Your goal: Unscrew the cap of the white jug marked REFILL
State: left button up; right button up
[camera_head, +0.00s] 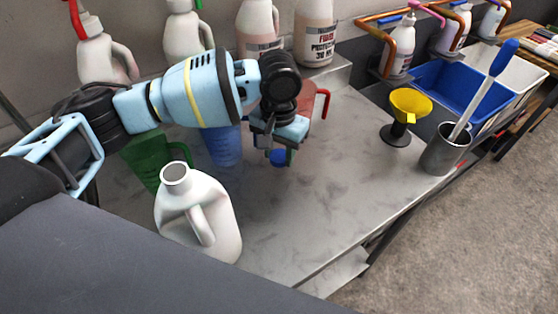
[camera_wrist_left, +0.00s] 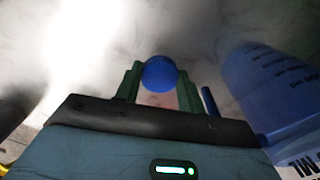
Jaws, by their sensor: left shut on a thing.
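The white jug (camera_head: 215,218) stands upright on the grey bench, close to the front left in the head view. Its round mouth is open and bare, with no cap on it. No REFILL marking shows on the side I see. My left gripper (camera_head: 279,151) is up and to the right of the jug, clear of it. It is shut on a blue cap (camera_head: 279,158). In the left wrist view the blue cap (camera_wrist_left: 160,74) sits between the two green fingers. My right gripper is not in view.
A green pitcher (camera_head: 143,158) and a blue measuring pitcher (camera_head: 225,149) stand behind the jug. A red pitcher (camera_head: 316,98) is behind my gripper. A yellow funnel (camera_head: 411,104) and a grey metal cup (camera_head: 443,152) holding a brush stand right. The bench between is clear.

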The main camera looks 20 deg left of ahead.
aim_at(278, 156)
pick_arm(q)
notch_tip(278, 156, down, 4)
jog(key=shift+r, duration=0.25)
jog(key=shift+f, duration=0.15)
jog(key=o, duration=1.1)
